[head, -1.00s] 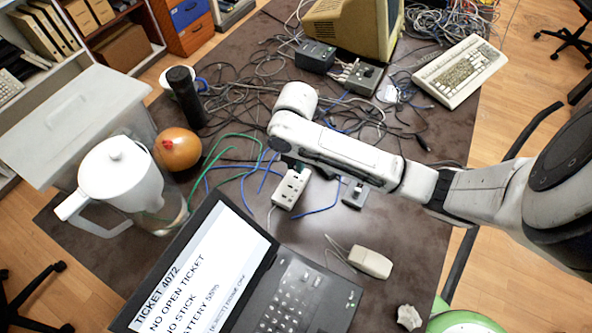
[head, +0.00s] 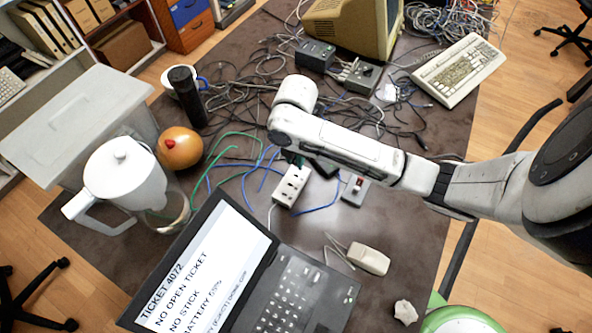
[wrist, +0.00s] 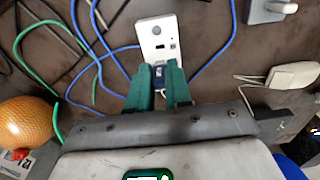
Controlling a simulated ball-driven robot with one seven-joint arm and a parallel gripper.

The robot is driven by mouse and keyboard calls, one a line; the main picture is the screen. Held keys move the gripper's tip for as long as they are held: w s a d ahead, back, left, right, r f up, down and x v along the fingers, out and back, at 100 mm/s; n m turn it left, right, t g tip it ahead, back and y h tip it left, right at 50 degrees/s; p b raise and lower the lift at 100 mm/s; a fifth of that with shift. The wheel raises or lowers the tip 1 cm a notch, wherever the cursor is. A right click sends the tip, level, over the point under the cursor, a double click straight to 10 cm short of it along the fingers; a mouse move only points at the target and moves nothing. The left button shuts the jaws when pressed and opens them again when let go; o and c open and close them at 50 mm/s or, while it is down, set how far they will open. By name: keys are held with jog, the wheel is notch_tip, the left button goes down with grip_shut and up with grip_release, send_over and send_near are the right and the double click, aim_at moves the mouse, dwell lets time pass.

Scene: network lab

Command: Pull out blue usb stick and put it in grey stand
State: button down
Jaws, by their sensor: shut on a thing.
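In the wrist view the blue usb stick (wrist: 160,71) shows as a small dark blue piece between the green fingers of my gripper (wrist: 162,76), which are shut on it. It is at the near end of the white socket block (wrist: 157,36); I cannot tell whether it is still seated there.
Blue and green cables (head: 228,150) loop around the socket block. A laptop (head: 300,290) stands in front, a beige mouse (head: 369,258) to its right. An orange ball-like object (head: 180,148) and a white jug (head: 122,172) stand left. Bare table lies right of the mouse.

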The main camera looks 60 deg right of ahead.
jog(key=shift+r+p, duration=1.5)
jog(key=shift+r, duration=0.5)
jog(key=shift+d+f, duration=0.1)
